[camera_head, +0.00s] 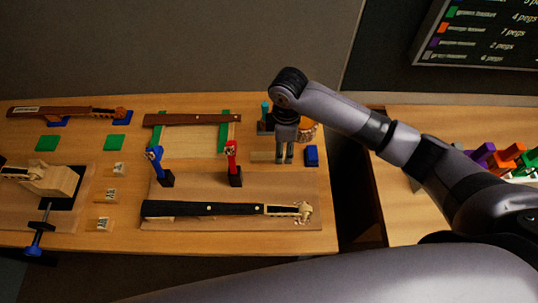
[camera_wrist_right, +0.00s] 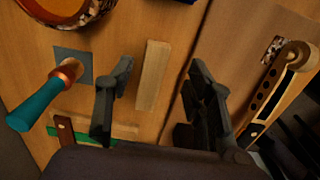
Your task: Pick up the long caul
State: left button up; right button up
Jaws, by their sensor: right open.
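The long caul looks to be the pale, narrow wooden strip (camera_head: 262,157) lying flat on the right part of the bench in the head view. My right gripper (camera_head: 284,160) points down just to the right of it and partly hides that area. In the right wrist view the strip (camera_wrist_right: 152,75) lies between the two spread fingers, with a gap to each, nearer the left finger. The right gripper is open and holds nothing. My left gripper is not in view.
A teal-handled tool (camera_wrist_right: 40,102) and a round pot (camera_wrist_right: 75,8) are close to the strip. A blue block (camera_head: 311,156) sits right of the gripper. Red (camera_head: 234,165) and blue (camera_head: 158,168) clamps stand to the left. A violin neck with a black fingerboard (camera_head: 205,209) lies in front.

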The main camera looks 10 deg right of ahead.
aim_at(284, 155)
jog(key=f, duration=0.2)
jog(key=f+p, duration=0.1)
jog(key=shift+w+d+f, duration=0.15)
jog(key=shift+d+f, duration=0.05)
jog(key=shift+f, duration=0.75)
jog(key=shift+c, duration=0.5)
jog(key=c, duration=1)
jog(key=shift+r, duration=0.1)
jog(key=shift+c, duration=0.2)
